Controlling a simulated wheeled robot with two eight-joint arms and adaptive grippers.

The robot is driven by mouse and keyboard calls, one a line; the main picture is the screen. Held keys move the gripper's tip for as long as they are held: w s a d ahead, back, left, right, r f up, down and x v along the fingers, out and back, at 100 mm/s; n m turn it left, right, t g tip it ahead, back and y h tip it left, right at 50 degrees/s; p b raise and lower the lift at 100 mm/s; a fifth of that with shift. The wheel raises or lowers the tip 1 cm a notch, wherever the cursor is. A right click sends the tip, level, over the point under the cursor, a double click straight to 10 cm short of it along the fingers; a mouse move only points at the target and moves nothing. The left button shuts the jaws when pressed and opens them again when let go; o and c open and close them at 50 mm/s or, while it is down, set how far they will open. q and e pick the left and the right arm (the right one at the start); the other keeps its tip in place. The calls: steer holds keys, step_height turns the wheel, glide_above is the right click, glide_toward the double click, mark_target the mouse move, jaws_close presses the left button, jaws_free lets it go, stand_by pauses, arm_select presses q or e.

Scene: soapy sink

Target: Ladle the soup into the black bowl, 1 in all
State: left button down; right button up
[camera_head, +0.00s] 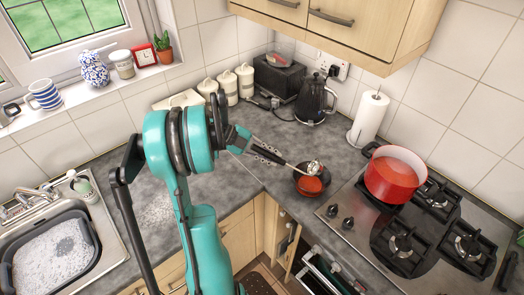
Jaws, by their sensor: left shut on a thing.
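My left gripper (247,146) is shut on the dark handle of the ladle (281,159). The ladle reaches to the right, and its silver head is over the far side of the black bowl (298,188). I cannot tell whether the head touches the bowl or what is in the head. Red-orange soup (310,185) shows inside the black bowl, which stands on the grey worktop near its inner corner. A red pot (386,184) with orange-red soup (397,164) stands on the hob to the right. My right gripper is not in view.
The gas hob (350,207) has several black burners. A paper towel roll (369,119), black kettle (314,101) and dark toaster (279,77) stand along the back wall. The soapy sink (52,252) is at lower left. The worktop left of the bowl is clear.

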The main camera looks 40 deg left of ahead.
arm_select(q)
steer(key=w+d+r+g+y+p, duration=0.3)
steer(key=r+p, duration=0.5)
steer(key=p, duration=0.4)
steer(key=w+d+r+g+y+p, duration=0.4)
steer(key=w+d+r+y+p, duration=0.2)
steer(key=p, duration=0.6)
step_height(320, 180, up, 3)
steer(key=shift+w+d+f, duration=0.1)
steer(key=shift+w+d, duration=0.05)
steer(key=shift+d, duration=0.9)
